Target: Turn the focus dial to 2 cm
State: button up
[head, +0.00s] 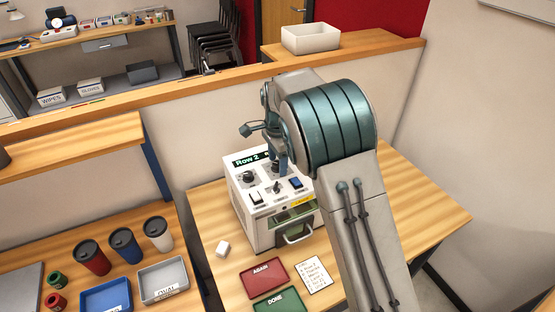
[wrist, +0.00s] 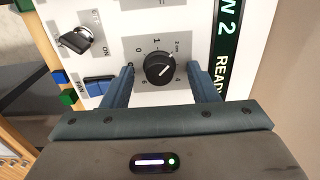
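The focus dial (wrist: 159,69) is a round black knob on a grey plate, printed with 0, 1 and 2 cm and further marks too small to read surely. Its white pointer line aims up and right in the wrist view, toward the 2 cm label. My gripper (wrist: 160,72) is open, one blue-grey finger on each side of the dial, with a visible gap to both. In the head view my gripper (head: 282,160) points down at the panel of the white laser marker (head: 247,222) and partly covers it.
Another black knob (wrist: 77,40), by an ON label, and a blue switch (wrist: 98,86) sit left of the dial. A dark Row 2 display (wrist: 226,50) is close on the right. Red (head: 263,277) and green trays, a note and a white cube lie on the table.

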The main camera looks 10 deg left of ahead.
aim_at(278, 163)
notch_tip(278, 163, up, 14)
jog(key=b, duration=0.2)
dwell(0.4)
jog(key=s+d+r+n+t+y, duration=0.1)
jog(key=s+d+r+n, duration=0.1)
jog(key=s+d, duration=0.5)
jog(key=s+d+r+n+t, duration=0.1)
jog(key=s+d+r+n, duration=0.2)
jog(key=d, duration=0.8)
jog(key=s+d+f+n+t, duration=0.1)
jog(key=s+d+f, duration=0.3)
jog(key=s, duration=0.5)
jog(key=s+d+f+n+h, duration=0.1)
jog(key=s+d+f+n, duration=0.3)
jog(key=s, duration=0.5)
jog(key=shift+d+f+n+t, duration=0.2)
jog(key=shift+d+n+t, duration=0.15)
jog(key=shift+d, duration=0.35)
